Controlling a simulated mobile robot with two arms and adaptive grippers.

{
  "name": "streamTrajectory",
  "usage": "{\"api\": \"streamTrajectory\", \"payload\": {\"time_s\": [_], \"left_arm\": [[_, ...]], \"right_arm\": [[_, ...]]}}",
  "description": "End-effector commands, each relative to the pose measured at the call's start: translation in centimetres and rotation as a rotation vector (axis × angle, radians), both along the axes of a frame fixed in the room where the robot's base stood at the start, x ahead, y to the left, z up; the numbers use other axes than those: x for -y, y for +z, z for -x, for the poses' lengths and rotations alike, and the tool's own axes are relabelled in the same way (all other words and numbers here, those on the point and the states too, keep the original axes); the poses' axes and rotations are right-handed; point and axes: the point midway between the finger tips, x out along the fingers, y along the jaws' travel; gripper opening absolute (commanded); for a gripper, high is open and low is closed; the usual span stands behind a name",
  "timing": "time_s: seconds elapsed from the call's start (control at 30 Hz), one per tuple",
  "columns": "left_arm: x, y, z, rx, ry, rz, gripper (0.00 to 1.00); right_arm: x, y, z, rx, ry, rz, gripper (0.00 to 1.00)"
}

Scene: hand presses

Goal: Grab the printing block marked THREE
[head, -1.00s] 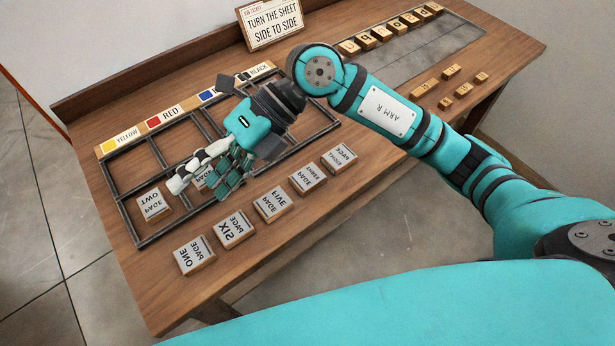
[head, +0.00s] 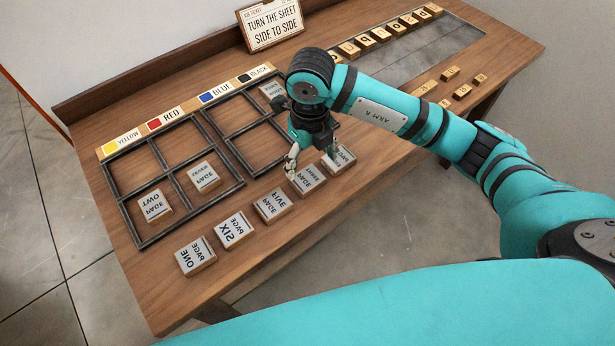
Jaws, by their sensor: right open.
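The blocks carry mirrored lettering. The block whose small lettering seems to read PAGE THREE (head: 307,181) sits in the front row on the bench. My right gripper (head: 312,163) is open, pointing down just above and behind this block, with its fingers apart. The fingers hide part of the block's far side; I cannot tell whether they touch it. My left gripper is not in view.
PAGE FIVE (head: 272,206) stands close on the left and another block (head: 341,160) close on the right. A dark metal frame (head: 140,243) holding some blocks lies behind. Letter blocks (head: 381,36) line the back right.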

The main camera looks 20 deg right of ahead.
Motion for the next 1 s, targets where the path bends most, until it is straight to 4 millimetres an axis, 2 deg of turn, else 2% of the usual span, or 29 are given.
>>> {"api": "streamTrajectory", "payload": {"time_s": [0.1, 0.33, 0.6, 0.87, 0.9, 1.0], "left_arm": [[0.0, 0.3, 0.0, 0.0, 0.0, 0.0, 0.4], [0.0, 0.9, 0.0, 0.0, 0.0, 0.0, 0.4], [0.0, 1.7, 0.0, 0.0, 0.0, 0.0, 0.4], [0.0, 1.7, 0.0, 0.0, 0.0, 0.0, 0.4], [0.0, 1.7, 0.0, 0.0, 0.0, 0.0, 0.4], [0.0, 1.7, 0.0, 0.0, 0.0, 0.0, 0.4]], "right_arm": [[0.0, -1.4, 0.0, -0.003, 0.0, -0.001, 0.79], [-0.2, -3.0, 0.0, -0.004, 0.0, -0.002, 0.79], [-0.4, -6.8, -0.2, -0.002, 0.001, -0.003, 0.79], [-0.4, -7.2, -0.3, 0.001, 0.001, -0.001, 0.79], [-0.4, -7.2, -0.3, 0.001, 0.001, -0.001, 0.78], [-0.4, -7.2, -0.3, 0.001, 0.001, -0.001, 0.64]]}}
